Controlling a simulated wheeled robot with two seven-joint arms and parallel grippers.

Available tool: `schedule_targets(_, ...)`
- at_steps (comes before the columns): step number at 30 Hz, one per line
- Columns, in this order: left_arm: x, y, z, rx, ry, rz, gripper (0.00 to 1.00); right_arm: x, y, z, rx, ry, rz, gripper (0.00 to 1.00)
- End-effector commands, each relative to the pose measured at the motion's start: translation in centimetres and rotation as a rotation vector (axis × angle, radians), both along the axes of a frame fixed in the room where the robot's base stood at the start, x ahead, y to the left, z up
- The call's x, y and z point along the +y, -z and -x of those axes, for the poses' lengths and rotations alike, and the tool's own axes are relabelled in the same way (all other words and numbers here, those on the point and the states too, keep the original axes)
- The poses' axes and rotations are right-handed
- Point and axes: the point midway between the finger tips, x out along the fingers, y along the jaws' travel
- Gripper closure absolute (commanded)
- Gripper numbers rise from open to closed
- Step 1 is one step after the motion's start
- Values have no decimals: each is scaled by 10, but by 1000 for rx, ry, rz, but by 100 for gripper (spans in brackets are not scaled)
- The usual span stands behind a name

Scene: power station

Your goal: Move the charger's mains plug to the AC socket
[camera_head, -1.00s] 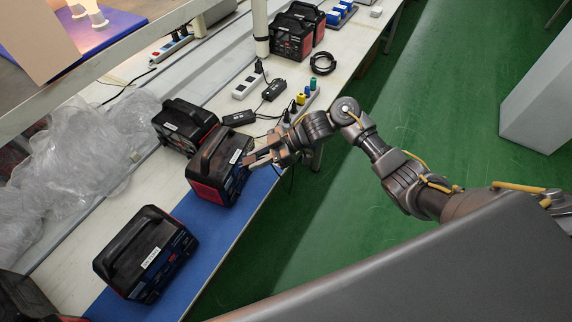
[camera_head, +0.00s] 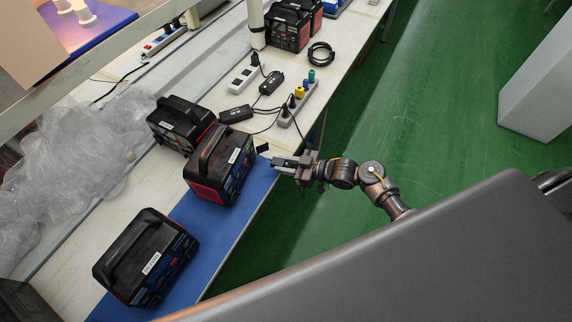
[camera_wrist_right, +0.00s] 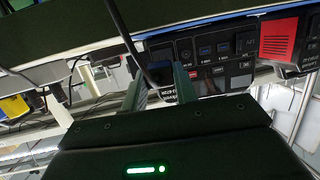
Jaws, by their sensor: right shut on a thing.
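A black and red power station (camera_head: 207,182) stands on the blue mat. Its front panel (camera_wrist_right: 212,62) fills the top right of the wrist view, with a dark socket cover marked AC (camera_wrist_right: 245,42). My right gripper (camera_head: 274,161) is in front of that panel, a little apart from it in the head view. In the wrist view its fingers (camera_wrist_right: 160,88) are shut on a small dark plug (camera_wrist_right: 160,72), with a black cable rising from it. The plug's prongs are hidden. Black charger bricks (camera_head: 237,114) lie on the table behind. My left gripper is not in view.
A grey power strip (camera_head: 297,106) with coloured plugs and a white strip (camera_head: 243,78) lie beyond. Other power stations stand behind (camera_head: 181,124) and nearer (camera_head: 146,258). Clear plastic wrap (camera_head: 75,165) covers the left side. The green floor is open at right.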

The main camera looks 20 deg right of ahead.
Motion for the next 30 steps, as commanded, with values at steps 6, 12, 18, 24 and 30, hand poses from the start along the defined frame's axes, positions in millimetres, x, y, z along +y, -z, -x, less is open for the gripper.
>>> schedule_targets(6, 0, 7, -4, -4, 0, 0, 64, 15, 1, -12, -1, -3, -2, 99)
schedule_targets(12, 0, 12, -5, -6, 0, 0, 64, 29, 1, -23, 0, -5, -2, 99)
schedule_targets(18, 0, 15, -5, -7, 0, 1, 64, 37, 0, -30, 1, -4, 1, 99)
schedule_targets(24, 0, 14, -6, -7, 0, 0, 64, 36, 0, -30, 1, -5, 1, 99)
schedule_targets(30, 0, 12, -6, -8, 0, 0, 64, 37, 1, -30, 6, -5, 4, 99)
